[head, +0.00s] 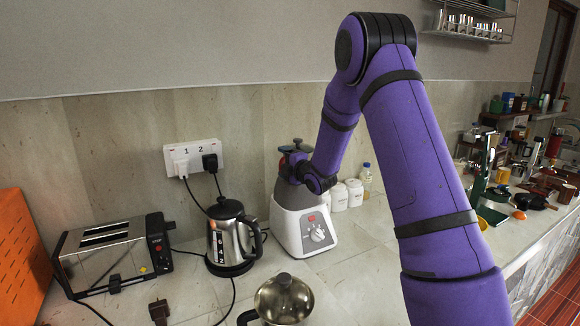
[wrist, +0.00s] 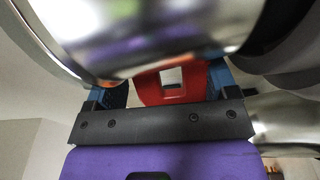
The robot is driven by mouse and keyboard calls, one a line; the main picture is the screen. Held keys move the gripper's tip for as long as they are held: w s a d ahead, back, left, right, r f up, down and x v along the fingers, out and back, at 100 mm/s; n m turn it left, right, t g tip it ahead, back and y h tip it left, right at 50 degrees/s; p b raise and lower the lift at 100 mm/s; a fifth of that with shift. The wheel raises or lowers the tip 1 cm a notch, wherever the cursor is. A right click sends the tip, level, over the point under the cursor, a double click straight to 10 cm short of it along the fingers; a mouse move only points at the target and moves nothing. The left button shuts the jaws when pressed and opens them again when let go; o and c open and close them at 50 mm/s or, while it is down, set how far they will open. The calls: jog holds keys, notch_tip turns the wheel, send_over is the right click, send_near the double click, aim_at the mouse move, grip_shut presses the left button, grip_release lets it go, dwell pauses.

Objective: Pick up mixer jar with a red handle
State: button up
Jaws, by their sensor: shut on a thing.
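The mixer jar's shiny metal body (wrist: 150,35) fills the top of the wrist view. Its red handle (wrist: 150,88) lies between the two blue fingers of my gripper (wrist: 167,84), which is shut on it. In the head view my gripper (head: 296,158) is at the top of the mixer, against the grey jar (head: 284,193). The jar appears upright over the white mixer base (head: 292,229) with its dial. My wrist hides part of the jar, and I cannot tell whether it touches the base.
A steel kettle (head: 223,240) and a toaster (head: 118,258) stand left of the mixer. White canisters (head: 354,193) and a bottle (head: 366,181) stand right behind it. A steel pot (head: 284,301) sits in front. Cords hang from the wall socket (head: 194,157).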

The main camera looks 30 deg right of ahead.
jog(key=shift+r, duration=0.7)
notch_tip(320, 180, up, 2)
jog(key=shift+r, duration=0.2)
jog(key=s+a+r, duration=0.1)
jog(key=s+a, duration=0.2)
jog(key=s, duration=1.2)
jog(key=shift+s+r, duration=0.2)
jog(key=shift+s, duration=0.2)
